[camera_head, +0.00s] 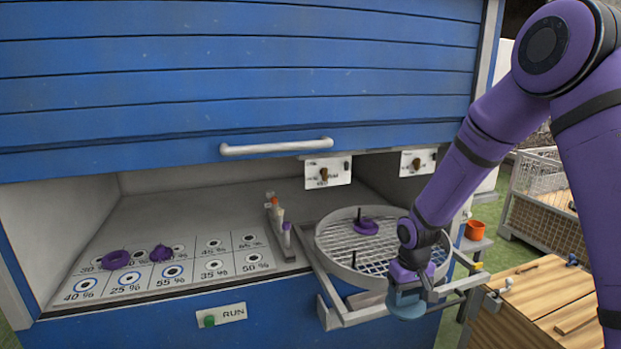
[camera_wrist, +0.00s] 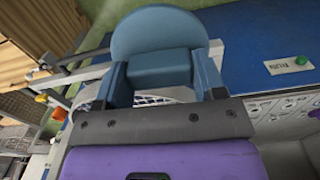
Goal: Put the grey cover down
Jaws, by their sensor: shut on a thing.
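The grey cover (camera_wrist: 158,33) looks blue-grey in the wrist view: a flat round disc with a block-shaped handle. My gripper (camera_wrist: 163,75) is shut on that handle, one finger on each side. In the head view the cover (camera_head: 407,305) hangs under my gripper (camera_head: 412,279), at the front right edge of the round turntable. The turntable (camera_head: 325,240) has a grey rim and a wire mesh, and sits on rails in front of the blue cabinet. A purple ring (camera_head: 366,227) lies on it near two black posts. My arm hides its right part.
The blue shutter (camera_head: 240,90) is partly raised over a shelf with percent-marked spots (camera_head: 173,271). Purple pieces (camera_head: 116,260) sit on the shelf's left. An orange cup (camera_head: 475,230) stands right of the turntable. A wooden crate (camera_head: 545,295) is at the lower right.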

